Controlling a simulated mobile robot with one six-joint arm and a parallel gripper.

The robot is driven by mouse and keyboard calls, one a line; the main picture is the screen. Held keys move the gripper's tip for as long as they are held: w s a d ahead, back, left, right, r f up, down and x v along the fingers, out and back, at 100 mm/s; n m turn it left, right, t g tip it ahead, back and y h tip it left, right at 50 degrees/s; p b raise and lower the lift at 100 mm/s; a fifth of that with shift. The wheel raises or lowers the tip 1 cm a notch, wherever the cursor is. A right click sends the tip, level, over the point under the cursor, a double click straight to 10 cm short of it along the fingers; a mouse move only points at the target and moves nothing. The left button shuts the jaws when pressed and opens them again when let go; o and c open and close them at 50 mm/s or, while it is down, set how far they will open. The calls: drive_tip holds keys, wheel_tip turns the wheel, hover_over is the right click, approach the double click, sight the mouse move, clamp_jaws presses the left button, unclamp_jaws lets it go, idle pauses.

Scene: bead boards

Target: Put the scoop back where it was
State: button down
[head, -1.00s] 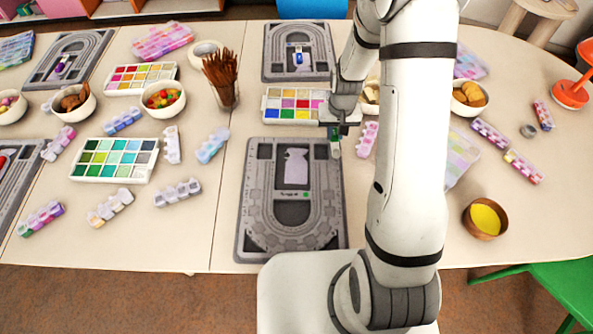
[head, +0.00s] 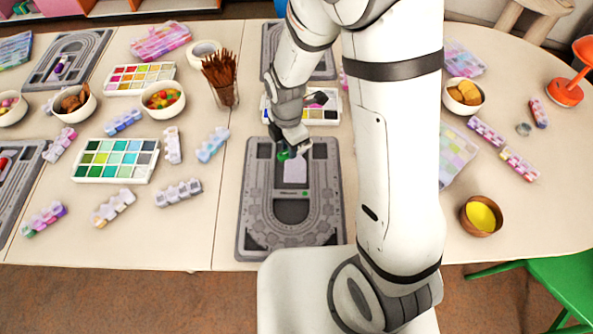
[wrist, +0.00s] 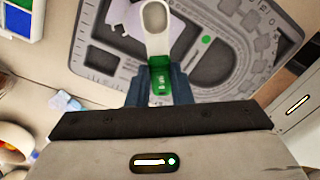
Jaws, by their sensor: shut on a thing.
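My gripper (head: 285,146) is shut on the scoop, above the top left part of the near grey bead board (head: 254,215). In the wrist view, my gripper (wrist: 159,82) has its two blue-grey fingers on either side of the scoop's green handle (wrist: 160,88). The scoop's pale rounded bowl (wrist: 155,22) points away from the wrist, over the board (wrist: 225,75). In the head view, the scoop (head: 283,155) shows only as a small green bit under the fingers. A pale lilac patch (head: 296,172) lies in the board's upper middle, partly covered by the gripper and scoop.
A paint-like bead tray (head: 322,115) stands just behind the board, partly hidden by my arm. A cup of brown sticks (head: 227,96) and a green bead tray (head: 103,172) are to the left. A bowl of yellow beads (head: 480,216) is at right.

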sight(287, 177)
drive_tip(key=shift+s+a+r+n, duration=0.2)
drive_tip(key=shift+s+a+n, duration=0.3)
drive_tip(key=shift+n, duration=0.6)
wheel_tip(287, 177, down, 10)
drive_tip(key=shift+s+r, duration=0.1)
drive_tip(key=c, duration=1.3)
unclamp_jaws()
